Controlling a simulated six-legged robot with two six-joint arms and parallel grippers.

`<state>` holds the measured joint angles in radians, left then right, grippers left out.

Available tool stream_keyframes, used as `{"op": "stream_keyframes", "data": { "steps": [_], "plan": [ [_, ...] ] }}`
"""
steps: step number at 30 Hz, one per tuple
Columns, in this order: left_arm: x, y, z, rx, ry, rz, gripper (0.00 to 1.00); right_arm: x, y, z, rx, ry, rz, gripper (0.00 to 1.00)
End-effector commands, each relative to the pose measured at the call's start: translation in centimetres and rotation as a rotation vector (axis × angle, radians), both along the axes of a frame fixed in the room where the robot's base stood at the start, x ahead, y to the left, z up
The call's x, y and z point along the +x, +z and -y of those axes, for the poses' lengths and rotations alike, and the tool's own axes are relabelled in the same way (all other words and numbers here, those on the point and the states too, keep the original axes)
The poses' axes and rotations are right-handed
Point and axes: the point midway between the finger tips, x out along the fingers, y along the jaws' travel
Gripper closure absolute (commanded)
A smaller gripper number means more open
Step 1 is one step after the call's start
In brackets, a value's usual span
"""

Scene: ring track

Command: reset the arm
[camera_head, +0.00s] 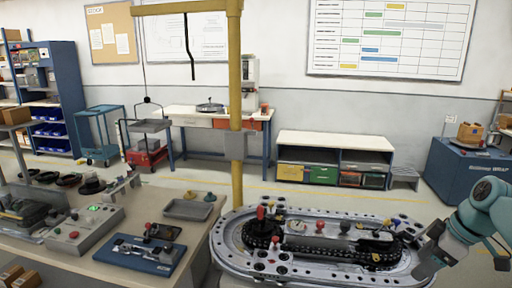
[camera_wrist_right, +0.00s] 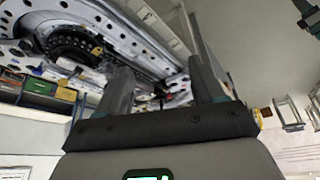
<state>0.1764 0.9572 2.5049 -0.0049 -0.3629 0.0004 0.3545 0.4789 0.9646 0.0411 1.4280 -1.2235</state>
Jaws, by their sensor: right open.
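My right gripper (camera_head: 428,246) is at the right of the head view, beside the right end of the ring track (camera_head: 310,276). Its arm comes in from the right edge. In the right wrist view, the two fingers of my right gripper (camera_wrist_right: 160,85) stand apart with nothing held between them. The ring track (camera_wrist_right: 150,45) shows beyond the fingers in that view, tilted. I cannot tell from these views whether the fingers touch the track's rim. My left gripper does not show in either view.
A yellow post (camera_head: 236,120) rises behind the track.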

Motion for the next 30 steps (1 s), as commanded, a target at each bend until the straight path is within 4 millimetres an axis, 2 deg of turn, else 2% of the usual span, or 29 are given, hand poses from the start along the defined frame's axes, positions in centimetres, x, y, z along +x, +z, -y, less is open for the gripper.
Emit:
{"op": "stream_keyframes", "data": {
  "steps": [2,11,17,20,23,25,27,29,30],
  "plan": [
    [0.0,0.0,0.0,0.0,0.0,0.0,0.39,0.2,-0.7,-0.2,0.004,-0.004,-0.007,0.32],
    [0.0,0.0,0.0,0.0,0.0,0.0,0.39,2.5,-8.6,-3.4,0.047,-0.123,-0.077,0.32],
    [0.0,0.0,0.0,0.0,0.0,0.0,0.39,2.5,-15.7,-7.0,0.081,-0.23,-0.141,0.32],
    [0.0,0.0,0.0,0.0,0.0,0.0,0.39,1.6,-20.5,-9.8,0.102,-0.302,-0.188,0.32],
    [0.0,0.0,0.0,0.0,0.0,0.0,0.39,-0.8,-26.4,-13.7,0.125,-0.401,-0.25,0.32],
    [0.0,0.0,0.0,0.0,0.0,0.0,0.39,-3.7,-30.6,-16.8,0.141,-0.482,-0.3,0.32],
    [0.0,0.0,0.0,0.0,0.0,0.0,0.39,-7.3,-34.1,-19.8,0.156,-0.567,-0.348,0.32],
    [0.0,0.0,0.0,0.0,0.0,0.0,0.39,-10.9,-36.5,-22.1,0.167,-0.637,-0.388,0.32],
    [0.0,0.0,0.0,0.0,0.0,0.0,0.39,-13.2,-37.6,-23.4,0.174,-0.683,-0.412,0.32]
  ]
}}
